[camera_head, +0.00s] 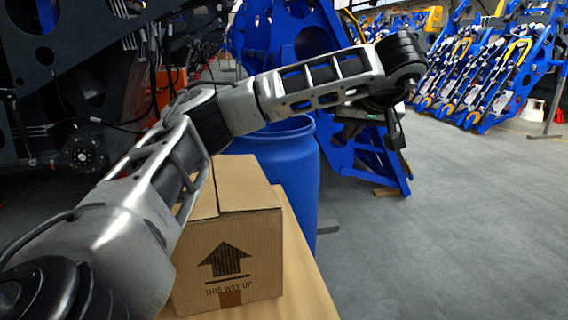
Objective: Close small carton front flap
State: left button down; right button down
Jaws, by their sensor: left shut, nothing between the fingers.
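A small brown cardboard carton (255,245) stands upright, with a printed arrow and "THIS WAY UP" on the side facing me. Its top flap panel (245,185) looks nearly flat, and a seam or edge runs along its left part. My left arm crosses in front of the carton's left side and hides that part of the top, so I cannot tell how every flap lies. My left gripper (396,150) is shut and empty, to the right of the carton and above it, clear of it. My right gripper is not in view.
The carton stands on a light wooden surface (300,285). A blue barrel (290,165) stands right behind it. Blue metal frames (370,160) stand beyond the barrel, with more racks (500,70) at the back right. The grey floor on the right is clear.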

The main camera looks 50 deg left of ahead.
aim_at(243, 185)
jog(key=z, duration=0.8)
jog(key=k, duration=0.4)
jog(key=u, duration=1.2)
